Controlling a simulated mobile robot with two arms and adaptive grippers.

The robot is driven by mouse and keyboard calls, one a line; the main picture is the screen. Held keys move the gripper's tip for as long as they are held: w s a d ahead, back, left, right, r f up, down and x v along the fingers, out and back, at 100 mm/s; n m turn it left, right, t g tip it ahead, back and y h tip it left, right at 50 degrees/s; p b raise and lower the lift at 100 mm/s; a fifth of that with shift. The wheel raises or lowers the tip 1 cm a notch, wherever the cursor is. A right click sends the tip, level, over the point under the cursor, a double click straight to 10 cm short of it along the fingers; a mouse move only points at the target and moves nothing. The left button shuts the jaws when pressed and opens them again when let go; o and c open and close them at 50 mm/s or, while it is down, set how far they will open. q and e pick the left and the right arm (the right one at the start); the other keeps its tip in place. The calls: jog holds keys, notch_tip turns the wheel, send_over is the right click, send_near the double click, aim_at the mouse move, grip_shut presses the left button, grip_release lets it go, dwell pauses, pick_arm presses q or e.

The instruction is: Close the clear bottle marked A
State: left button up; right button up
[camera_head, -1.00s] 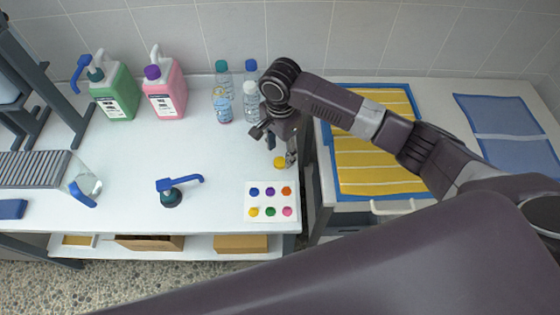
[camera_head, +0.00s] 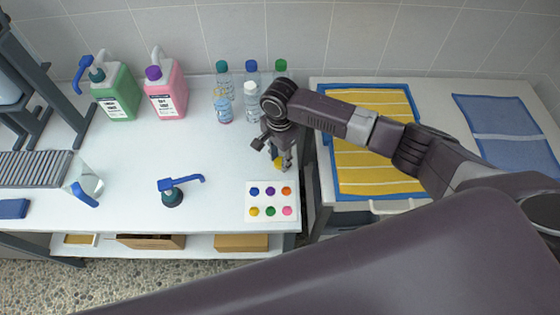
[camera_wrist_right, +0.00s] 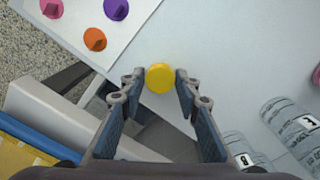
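Several clear bottles stand at the back of the white bench: a teal-capped one (camera_head: 223,80), a blue-capped one (camera_head: 252,76), a white-capped one (camera_head: 251,104) and a small one with a pale orange top (camera_head: 223,108). A green cap (camera_head: 281,65) shows behind my right arm, its bottle mostly hidden. My right gripper (camera_head: 283,162) points down, open, over a yellow cap (camera_head: 279,165). In the right wrist view the cap (camera_wrist_right: 160,77) lies between and just beyond the spread fingertips (camera_wrist_right: 158,90). My left gripper is not in view.
A white card with coloured caps (camera_head: 271,222) lies at the bench's front right. A blue-handled pump (camera_head: 172,197) lies mid-bench, a clear jug (camera_head: 86,183) left of it. Green (camera_head: 117,100) and pink (camera_head: 168,98) jugs stand behind. Yellow and blue towels lie right, across a gap.

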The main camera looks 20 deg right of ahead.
aim_at(280, 161)
jog(key=shift+c, duration=0.8)
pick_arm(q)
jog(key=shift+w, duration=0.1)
pick_arm(e)
jog(key=shift+r, duration=0.5)
pick_arm(q)
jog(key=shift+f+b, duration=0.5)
jog(key=shift+b, duration=0.05)
pick_arm(e)
notch_tip(280, 161, up, 19)
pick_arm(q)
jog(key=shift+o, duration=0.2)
